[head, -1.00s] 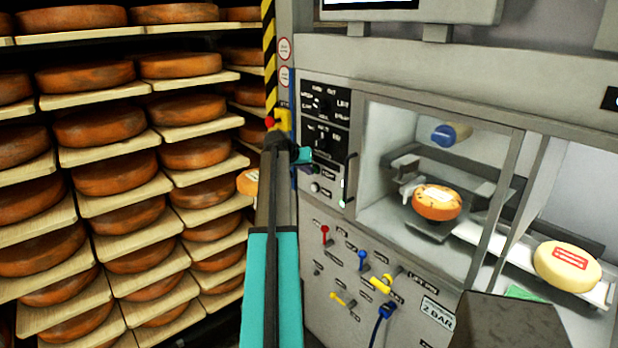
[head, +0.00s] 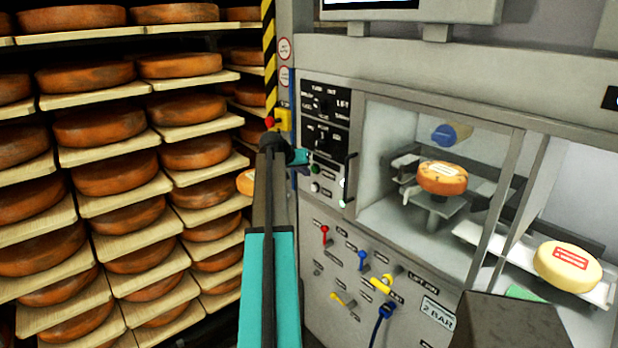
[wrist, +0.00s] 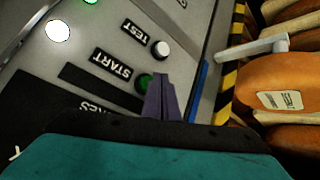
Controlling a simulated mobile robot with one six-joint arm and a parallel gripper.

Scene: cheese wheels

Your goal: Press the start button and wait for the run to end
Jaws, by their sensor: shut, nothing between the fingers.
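The green start button (wrist: 144,82) sits beside its START label in the wrist view, partly hidden by my fingertips. My gripper (wrist: 161,95) is shut and empty, with its purple fingers at the right edge of the button; I cannot tell whether they touch it. In the head view my gripper (head: 300,166) is at the control panel (head: 326,145), and the start button (head: 315,169) shows just right of the fingers. Behind the machine window, an orange cheese wheel (head: 441,178) with a label sits on a raised platform (head: 432,205) below a blue cylinder (head: 452,133).
A white test button (wrist: 161,48) is close to the start button. A red emergency button (head: 269,122) is on a yellow box at the panel's left. Levers (head: 362,261) fill the lower panel. A pale cheese wheel (head: 567,266) lies at right. Shelves of cheese (head: 105,171) stand left.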

